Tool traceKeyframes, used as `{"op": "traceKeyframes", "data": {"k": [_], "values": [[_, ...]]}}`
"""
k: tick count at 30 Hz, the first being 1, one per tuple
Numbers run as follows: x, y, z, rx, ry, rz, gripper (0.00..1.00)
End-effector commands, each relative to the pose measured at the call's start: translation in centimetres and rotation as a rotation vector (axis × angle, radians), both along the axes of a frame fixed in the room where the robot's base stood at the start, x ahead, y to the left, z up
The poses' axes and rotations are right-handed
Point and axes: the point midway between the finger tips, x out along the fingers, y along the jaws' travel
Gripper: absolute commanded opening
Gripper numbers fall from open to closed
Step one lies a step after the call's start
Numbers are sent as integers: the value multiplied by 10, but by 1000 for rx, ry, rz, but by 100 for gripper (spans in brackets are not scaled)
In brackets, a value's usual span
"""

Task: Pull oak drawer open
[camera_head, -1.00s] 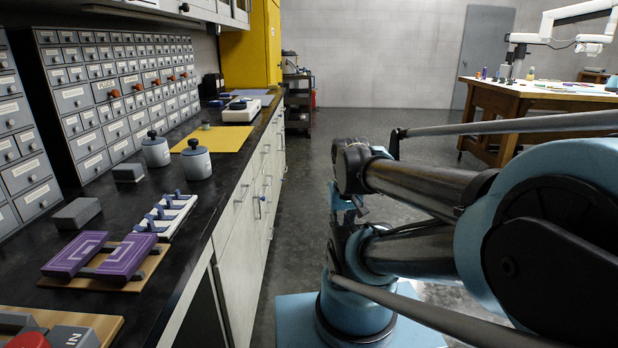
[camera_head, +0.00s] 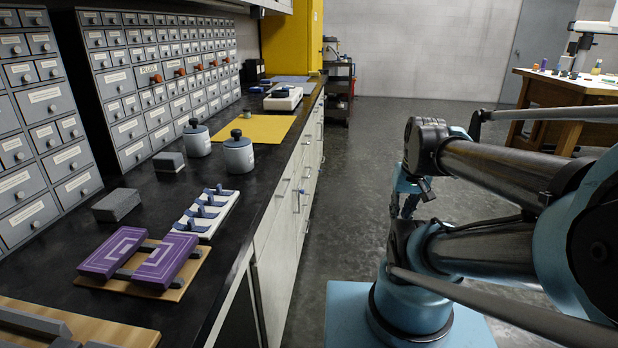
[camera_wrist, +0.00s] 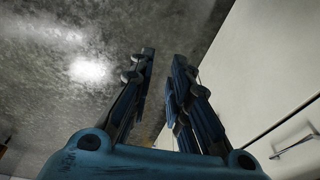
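No drawer that I can clearly identify as oak is in view. A wooden desk (camera_head: 550,99) stands at the far right of the head view, cut off by the edge and partly hidden by my arm. My gripper (camera_wrist: 165,58) is open and empty in the wrist view, its two dark blue fingers apart with grey floor behind them. A pale cabinet front (camera_wrist: 262,75) lies to the right of the fingers, with a bar handle (camera_wrist: 295,142) at lower right. In the head view my gripper (camera_head: 406,197) hangs low over the floor, right of the white counter drawers (camera_head: 293,190).
The black counter (camera_head: 262,170) at left holds purple blocks (camera_head: 167,262) on a board, a white rack (camera_head: 206,214), lidded jars (camera_head: 238,156) and a yellow mat (camera_head: 262,128). Grey small-drawer cabinets (camera_head: 135,128) line the wall. The aisle floor (camera_head: 395,125) is clear.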

Motion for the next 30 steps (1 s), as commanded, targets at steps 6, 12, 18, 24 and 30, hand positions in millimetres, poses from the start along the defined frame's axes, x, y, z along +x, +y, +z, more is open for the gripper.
{"op": "traceKeyframes", "data": {"k": [6,12,18,24,30], "values": [[47,19,35,96,18,-14,17],[94,38,60,186,34,-17,17],[146,56,79,276,49,-17,17],[201,73,91,367,64,-17,17],[257,89,96,458,77,-16,17]]}}
